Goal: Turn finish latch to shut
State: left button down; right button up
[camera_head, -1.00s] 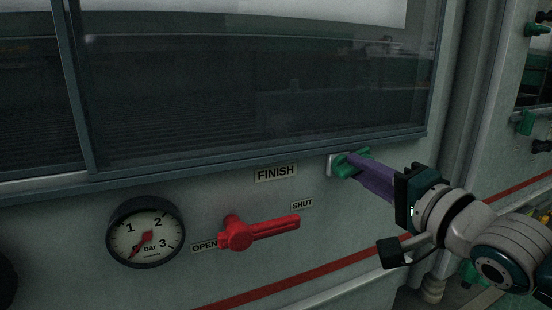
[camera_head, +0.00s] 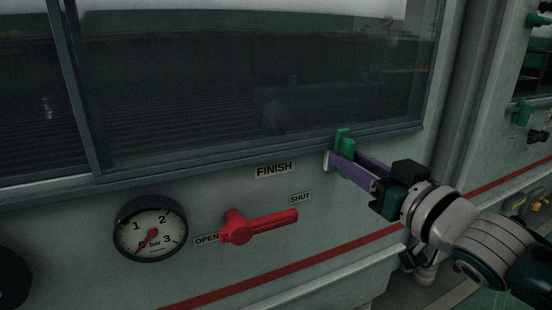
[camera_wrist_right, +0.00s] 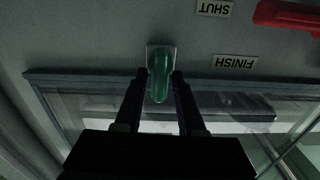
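The finish latch, a green handle (camera_head: 343,142) on a pale plate, sits at the lower right corner of the window in the head view, and it stands upright there. It also shows in the right wrist view (camera_wrist_right: 160,75). My right gripper (camera_head: 347,160) has its two purple fingers on either side of the handle. In the right wrist view the right gripper (camera_wrist_right: 158,80) shows a narrow gap between each finger and the handle, so it looks open around it. The FINISH label (camera_head: 274,169) is left of the latch. My left gripper is out of view.
A red lever (camera_head: 258,226) lies between the OPEN label (camera_head: 206,239) and the SHUT label (camera_head: 300,198), pointing right. A pressure gauge (camera_head: 150,230) is left of it. The window frame (camera_head: 250,155) runs just above. The panel between lever and gripper is clear.

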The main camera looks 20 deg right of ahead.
jog(key=shift+o, duration=0.5)
jog(key=shift+s, duration=0.1)
jog(key=shift+s+r+p, duration=0.1)
jog(key=shift+s+p, duration=0.15)
jog(key=shift+p, duration=0.1)
jog(key=s+p, duration=0.3)
jog(key=s, duration=0.3)
jog(key=shift+s+d, duration=0.15)
jog(key=shift+d, duration=0.15)
